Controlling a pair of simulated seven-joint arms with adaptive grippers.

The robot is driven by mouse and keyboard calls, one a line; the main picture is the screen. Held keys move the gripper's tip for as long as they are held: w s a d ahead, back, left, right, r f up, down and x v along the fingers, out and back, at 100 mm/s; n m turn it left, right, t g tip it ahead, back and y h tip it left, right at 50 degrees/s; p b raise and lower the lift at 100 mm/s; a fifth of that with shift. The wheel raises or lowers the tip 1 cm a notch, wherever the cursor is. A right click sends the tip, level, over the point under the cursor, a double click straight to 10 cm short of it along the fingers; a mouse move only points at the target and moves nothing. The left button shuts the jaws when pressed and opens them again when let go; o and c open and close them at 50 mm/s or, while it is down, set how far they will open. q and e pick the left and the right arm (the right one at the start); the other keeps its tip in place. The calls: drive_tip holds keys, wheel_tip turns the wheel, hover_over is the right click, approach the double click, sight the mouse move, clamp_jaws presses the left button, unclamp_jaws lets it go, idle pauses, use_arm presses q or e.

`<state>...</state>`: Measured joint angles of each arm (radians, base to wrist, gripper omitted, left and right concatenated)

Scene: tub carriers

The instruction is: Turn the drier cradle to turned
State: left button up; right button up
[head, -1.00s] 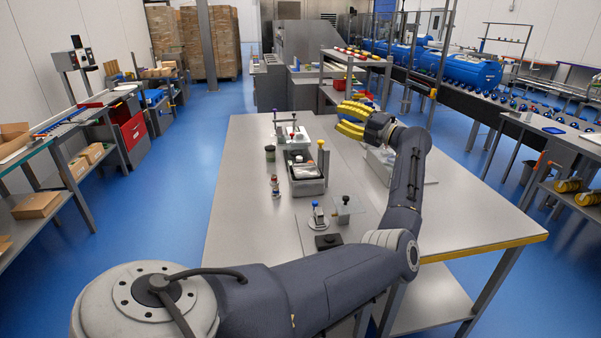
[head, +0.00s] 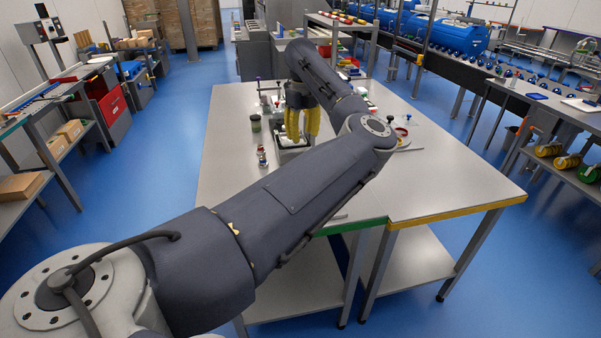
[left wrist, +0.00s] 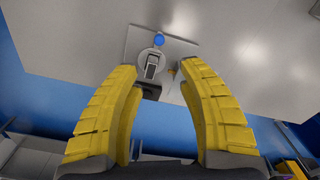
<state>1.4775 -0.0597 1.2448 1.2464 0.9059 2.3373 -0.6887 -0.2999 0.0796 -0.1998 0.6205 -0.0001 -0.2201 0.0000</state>
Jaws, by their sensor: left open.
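In the left wrist view, a round light-grey piece (left wrist: 152,64) with a dark-edged slotted block and a blue ball (left wrist: 159,40) sits on a flat grey plate (left wrist: 185,48); I take it to be the drier cradle. In the head view my arm hides it. My left gripper (head: 301,135) points down over the table, its yellow fingers spread and empty. In the left wrist view the cradle shows between the open fingertips (left wrist: 158,70), apart from them. A dark block (left wrist: 149,91) lies just below it. My right gripper is not in view.
A small red ring-shaped thing (head: 402,132) is on the right. The table's left side (head: 222,170) is clear.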

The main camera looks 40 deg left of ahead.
use_arm(q)
wheel_tip(320, 180, down, 15)
drive_tip(key=shift+f, duration=0.1)
idle(0.4)
clamp_jaws()
idle(0.5)
